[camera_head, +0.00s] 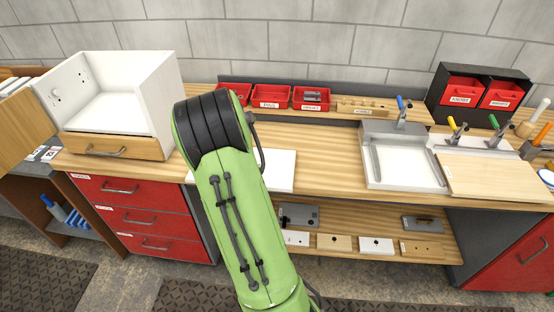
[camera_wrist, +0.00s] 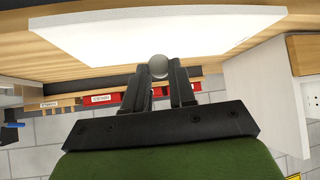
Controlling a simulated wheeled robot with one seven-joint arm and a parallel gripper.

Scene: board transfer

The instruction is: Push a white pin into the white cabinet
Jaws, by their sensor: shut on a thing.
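The white cabinet (camera_head: 158,85) stands on the left of the bench, an open box with a wooden drawer front (camera_head: 115,147) below. Small round marks show on its left inner wall; I cannot tell whether they are holes or pins. In the wrist view, a white side of the cabinet (camera_wrist: 262,95) shows at the right. My gripper (camera_wrist: 160,72) is shut on a small pale round-ended piece, seemingly the white pin (camera_wrist: 158,64). The pin's far part is hidden. It is near a white board (camera_wrist: 150,32) on the bench. In the head view my green arm hides the gripper.
Red bins (camera_head: 271,96) stand at the bench's back middle, beside a wooden block (camera_head: 362,107). A lower shelf (camera_head: 390,227) holds several plates.

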